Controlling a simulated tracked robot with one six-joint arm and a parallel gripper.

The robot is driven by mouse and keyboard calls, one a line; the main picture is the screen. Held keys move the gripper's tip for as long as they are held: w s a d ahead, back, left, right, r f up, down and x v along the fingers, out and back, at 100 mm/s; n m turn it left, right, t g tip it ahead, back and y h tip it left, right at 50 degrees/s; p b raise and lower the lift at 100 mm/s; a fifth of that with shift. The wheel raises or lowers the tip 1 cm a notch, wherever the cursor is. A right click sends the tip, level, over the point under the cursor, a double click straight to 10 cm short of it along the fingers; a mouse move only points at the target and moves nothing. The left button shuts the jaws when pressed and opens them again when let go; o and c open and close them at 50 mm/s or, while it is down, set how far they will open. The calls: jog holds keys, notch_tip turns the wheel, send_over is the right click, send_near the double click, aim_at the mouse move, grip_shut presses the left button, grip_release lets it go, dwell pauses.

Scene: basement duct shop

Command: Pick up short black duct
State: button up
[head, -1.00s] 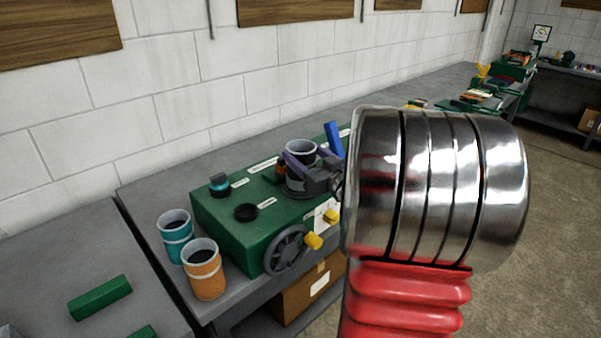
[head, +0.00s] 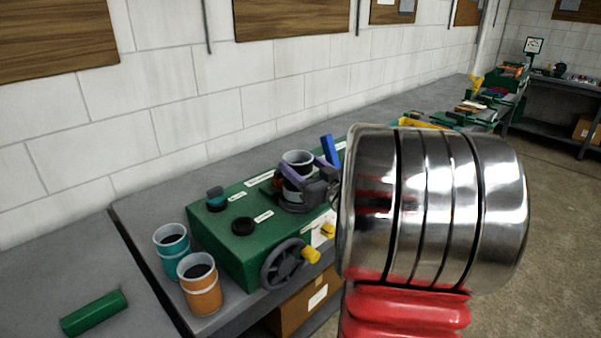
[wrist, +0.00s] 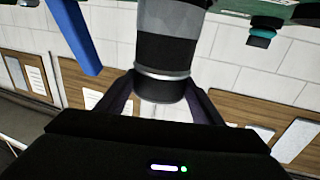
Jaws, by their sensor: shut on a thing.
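My gripper (head: 309,190) is at the back right of the green box in the head view. Its fingers are shut on the short black duct (head: 298,157), a small upright cylinder with a pale rim and dark inside. In the wrist view the duct (wrist: 168,52) stands between the two fingers, with a grey part, a black band and a pale metal ring. I cannot tell whether its far end touches the green box. My own arm hides the area to the right of the gripper.
A blue bar (head: 329,151) rises beside my gripper. A teal duct (head: 172,252) and an orange duct (head: 201,287) stand left of the box. A wall is behind.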

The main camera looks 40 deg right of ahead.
notch_tip(320, 180, up, 9)
jog(key=shift+r, duration=0.15)
dwell(0.8)
